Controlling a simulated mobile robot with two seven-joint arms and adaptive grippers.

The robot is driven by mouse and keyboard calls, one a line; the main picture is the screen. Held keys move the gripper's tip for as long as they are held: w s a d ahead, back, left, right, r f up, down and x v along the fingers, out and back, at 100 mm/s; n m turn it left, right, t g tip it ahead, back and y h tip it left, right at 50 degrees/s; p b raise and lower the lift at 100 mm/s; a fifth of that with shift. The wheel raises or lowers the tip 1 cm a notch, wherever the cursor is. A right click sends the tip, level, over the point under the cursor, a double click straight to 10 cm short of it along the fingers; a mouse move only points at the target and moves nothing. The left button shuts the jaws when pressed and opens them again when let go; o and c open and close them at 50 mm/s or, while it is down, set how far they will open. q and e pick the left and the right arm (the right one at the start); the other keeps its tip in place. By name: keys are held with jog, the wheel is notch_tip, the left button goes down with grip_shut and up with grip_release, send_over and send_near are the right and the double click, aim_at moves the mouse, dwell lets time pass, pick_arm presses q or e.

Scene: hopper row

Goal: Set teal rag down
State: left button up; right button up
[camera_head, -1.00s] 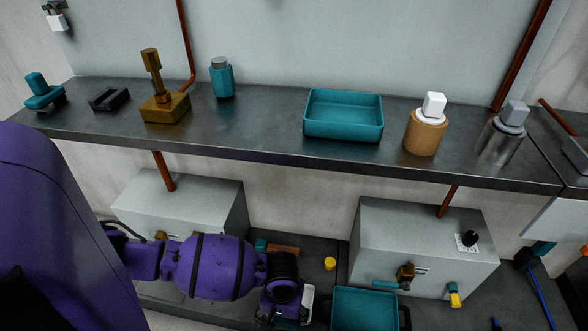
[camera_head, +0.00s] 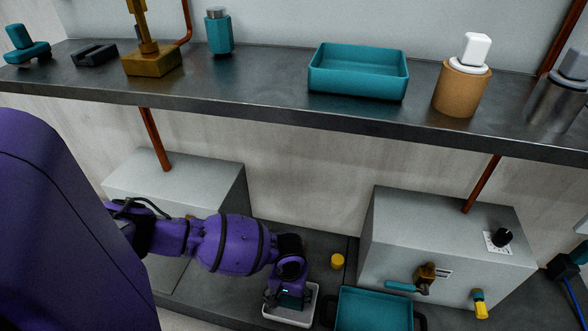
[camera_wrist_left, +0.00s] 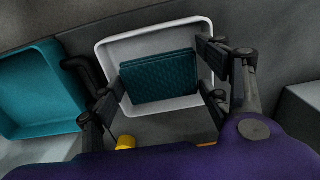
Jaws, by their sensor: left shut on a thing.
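The teal rag (camera_wrist_left: 160,77) is a dark, folded, textured rectangle between the fingers of my left gripper (camera_wrist_left: 163,88) in the left wrist view. The gripper is shut on it. A shallow white tray (camera_wrist_left: 110,48) is directly behind the rag in that view, so the rag is over or inside it; I cannot tell whether it touches the tray floor. In the head view my left gripper (camera_head: 289,298) points down at the white tray (camera_head: 314,306), with a little of the rag (camera_head: 290,302) showing. My right gripper is not in view.
A teal tray with dark handles (camera_head: 375,312) stands right of the white tray. A yellow cap (camera_head: 337,261) sits behind them. A grey box with valves (camera_head: 450,240) is at the right. The shelf (camera_head: 270,88) above holds a teal bin (camera_head: 358,75) and canisters.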

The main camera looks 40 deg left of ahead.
aim_at(291, 299)
pick_arm(q)
jog(key=shift+w+a+f, duration=0.1)
jog(key=shift+w+f, duration=0.05)
jog(key=shift+f, duration=0.1)
jog(key=shift+w+f, duration=0.15)
jog(key=shift+w, duration=0.05)
jog(key=f+b, duration=0.2)
jog(key=f, duration=0.1)
jog(key=shift+w+a+f, duration=0.1)
jog(key=shift+w+f, duration=0.1)
jog(key=shift+f, duration=0.2)
jog(key=o, duration=1)
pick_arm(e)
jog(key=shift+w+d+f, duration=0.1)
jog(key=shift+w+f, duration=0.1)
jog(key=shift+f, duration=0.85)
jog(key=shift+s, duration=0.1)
